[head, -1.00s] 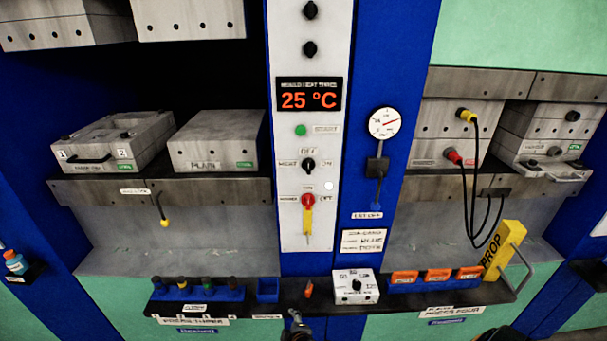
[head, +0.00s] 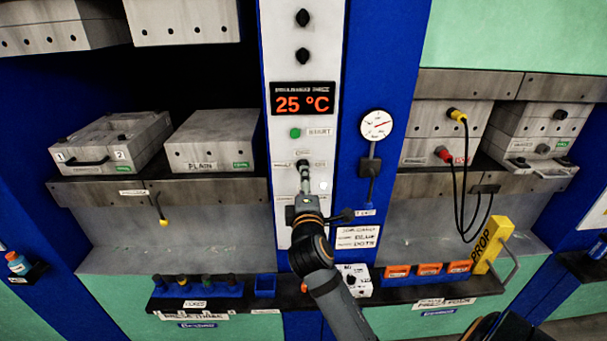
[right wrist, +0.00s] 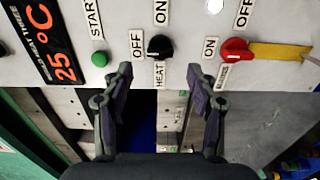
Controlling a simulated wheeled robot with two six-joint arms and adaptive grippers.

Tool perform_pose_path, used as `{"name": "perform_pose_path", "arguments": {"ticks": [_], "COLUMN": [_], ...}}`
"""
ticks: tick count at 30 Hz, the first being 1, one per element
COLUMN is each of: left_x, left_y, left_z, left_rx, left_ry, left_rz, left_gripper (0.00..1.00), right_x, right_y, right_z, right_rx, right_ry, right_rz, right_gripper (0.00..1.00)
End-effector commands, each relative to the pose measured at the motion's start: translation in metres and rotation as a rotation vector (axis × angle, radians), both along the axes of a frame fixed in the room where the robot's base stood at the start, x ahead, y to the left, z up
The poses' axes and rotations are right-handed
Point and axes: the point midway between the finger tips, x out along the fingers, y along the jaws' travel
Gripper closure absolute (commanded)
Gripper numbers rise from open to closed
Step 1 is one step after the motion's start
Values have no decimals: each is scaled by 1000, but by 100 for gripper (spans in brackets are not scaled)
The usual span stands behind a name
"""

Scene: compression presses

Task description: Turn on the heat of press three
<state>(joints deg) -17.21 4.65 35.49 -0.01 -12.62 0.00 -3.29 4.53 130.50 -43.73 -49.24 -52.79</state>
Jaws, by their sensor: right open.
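Press three's control panel (head: 280,225) is white, with a display (head: 303,99) reading 25 °C. In the right wrist view, the black heat knob (right wrist: 160,48) sits among labels OFF, ON and HEAT; its exact pointer direction is hard to tell. My right gripper (right wrist: 160,75) is open and empty, its fingers on either side of the knob's line and a little short of it. In the head view the right gripper (head: 304,178) is at the panel and largely covers the knob. My left gripper is not in view.
The green START button (right wrist: 99,59) and the red mains switch (right wrist: 236,49) with its yellow handle flank the heat knob. A gauge (head: 376,125) and lever are right of the panel. A shelf below holds a blue rack (head: 195,290) and orange boxes (head: 430,269).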

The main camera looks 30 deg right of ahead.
Motion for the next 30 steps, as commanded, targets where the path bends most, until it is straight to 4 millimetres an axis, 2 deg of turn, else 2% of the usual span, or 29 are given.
{"name": "perform_pose_path", "arguments": {"ticks": [3,9,20,30], "left_x": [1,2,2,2], "left_y": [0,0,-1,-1], "left_z": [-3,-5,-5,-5], "left_rx": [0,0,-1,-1], "left_ry": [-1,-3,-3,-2], "left_rz": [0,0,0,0], "left_gripper": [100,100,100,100], "right_x": [22,47,53,53], "right_y": [-14,-29,-33,-33], "right_z": [1,0,0,0], "right_rx": [-7,-1,1,1], "right_ry": [-2,-1,-1,0], "right_rz": [-2,-1,-1,-1], "right_gripper": [42,42,42,88]}}
